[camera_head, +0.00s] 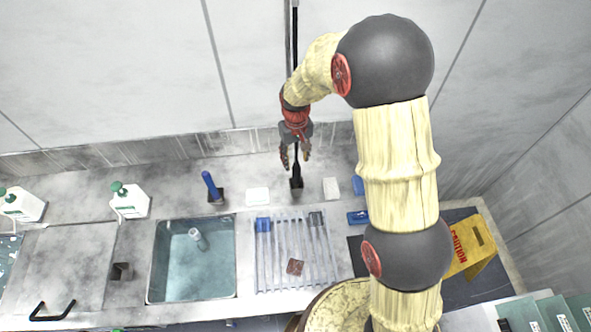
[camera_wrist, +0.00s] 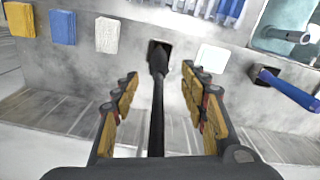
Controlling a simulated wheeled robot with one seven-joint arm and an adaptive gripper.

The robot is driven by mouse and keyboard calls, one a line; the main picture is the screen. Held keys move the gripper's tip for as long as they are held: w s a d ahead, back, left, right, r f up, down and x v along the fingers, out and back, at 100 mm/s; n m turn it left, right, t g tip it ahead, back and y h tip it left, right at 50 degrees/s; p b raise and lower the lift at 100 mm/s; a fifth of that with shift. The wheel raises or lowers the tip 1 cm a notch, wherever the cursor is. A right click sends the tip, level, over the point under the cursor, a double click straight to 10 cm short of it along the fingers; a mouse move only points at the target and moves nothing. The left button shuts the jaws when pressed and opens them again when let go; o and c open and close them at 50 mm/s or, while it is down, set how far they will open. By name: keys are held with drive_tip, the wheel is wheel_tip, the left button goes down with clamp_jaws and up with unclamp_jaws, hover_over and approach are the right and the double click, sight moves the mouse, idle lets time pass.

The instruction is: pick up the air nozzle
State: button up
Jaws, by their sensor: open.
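The black slim thing that I take to be the air nozzle (camera_head: 297,172) stands upright in a small dark holder (camera_head: 296,186) on the counter near the back wall. A black line runs up from it. In the wrist view the nozzle (camera_wrist: 157,62) tapers into a long black shaft that passes between my fingers. My gripper (camera_head: 295,160) is open, pointing down above the holder. In the wrist view my gripper's fingers (camera_wrist: 159,76) lie on either side of the shaft, with a gap on both sides.
A blue-handled tool (camera_head: 211,187) stands in its own holder to the left. White blocks (camera_head: 257,196) (camera_head: 331,188) and a blue block (camera_head: 358,185) sit nearby. In front are a ribbed rack (camera_head: 277,275) and a sink (camera_head: 170,270). The wall (camera_head: 260,60) is close behind.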

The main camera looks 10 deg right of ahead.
sight(296, 171)
drive_tip(key=shift+d+f+p, duration=0.1)
drive_tip(key=shift+f+p, duration=0.35)
drive_tip(key=shift+f, duration=3.4)
drive_tip(key=shift+c, duration=1)
clamp_jaws()
